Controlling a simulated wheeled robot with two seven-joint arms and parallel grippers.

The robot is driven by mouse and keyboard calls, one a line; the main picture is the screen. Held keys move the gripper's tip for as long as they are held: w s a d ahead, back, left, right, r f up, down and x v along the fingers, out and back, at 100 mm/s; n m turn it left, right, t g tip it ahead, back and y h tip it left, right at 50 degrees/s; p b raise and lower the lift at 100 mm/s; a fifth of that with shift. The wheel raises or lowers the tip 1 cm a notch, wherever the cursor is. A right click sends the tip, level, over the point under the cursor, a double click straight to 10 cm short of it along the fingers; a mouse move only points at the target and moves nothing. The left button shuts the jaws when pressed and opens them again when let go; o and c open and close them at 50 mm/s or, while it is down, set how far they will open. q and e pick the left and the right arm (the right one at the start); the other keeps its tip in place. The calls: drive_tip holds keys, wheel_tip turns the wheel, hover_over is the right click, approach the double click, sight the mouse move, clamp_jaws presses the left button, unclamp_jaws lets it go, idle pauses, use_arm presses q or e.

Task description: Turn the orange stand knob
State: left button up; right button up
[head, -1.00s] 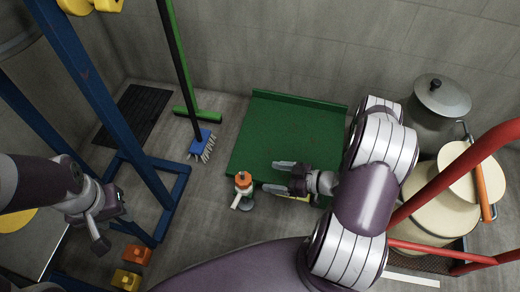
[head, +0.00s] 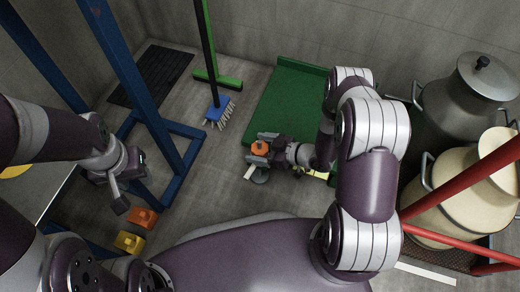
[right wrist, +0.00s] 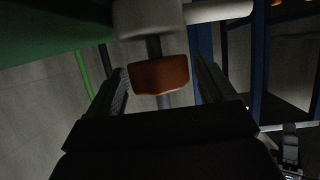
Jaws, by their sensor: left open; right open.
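My right gripper (head: 266,147) is open, with one finger on each side of the knob. In the right wrist view a gap shows between the knob and each finger. My left gripper (head: 130,184) is open and empty near the blue frame, away from the knob.
A green platform (head: 285,104) lies behind the stand. A blue frame (head: 181,188) and a blue brush (head: 217,112) stand left. Yellow (head: 128,241) and orange (head: 144,217) blocks lie at lower left. Metal (head: 465,105) and cream (head: 450,205) cans and a red rail (head: 455,190) are right.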

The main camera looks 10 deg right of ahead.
drive_tip(key=c, duration=1)
drive_tip(key=shift+o, duration=0.2)
drive_tip(key=shift+n+g, duration=0.3)
drive_tip(key=n+g+y, duration=0.1)
drive_tip(key=n+g, duration=0.1)
drive_tip(key=shift+w+n+g+y, duration=0.1)
drive_tip(key=shift+n+g+y, duration=0.2)
drive_tip(key=shift+y, duration=0.1)
drive_tip(key=shift+n+g+y+b, duration=0.5)
drive_tip(key=shift+n+g+b, duration=0.15)
drive_tip(key=shift+n+g, duration=1.65)
drive_tip(key=shift+g, duration=0.3)
drive_tip(key=o, duration=1)
drive_tip(key=shift+c, duration=0.2)
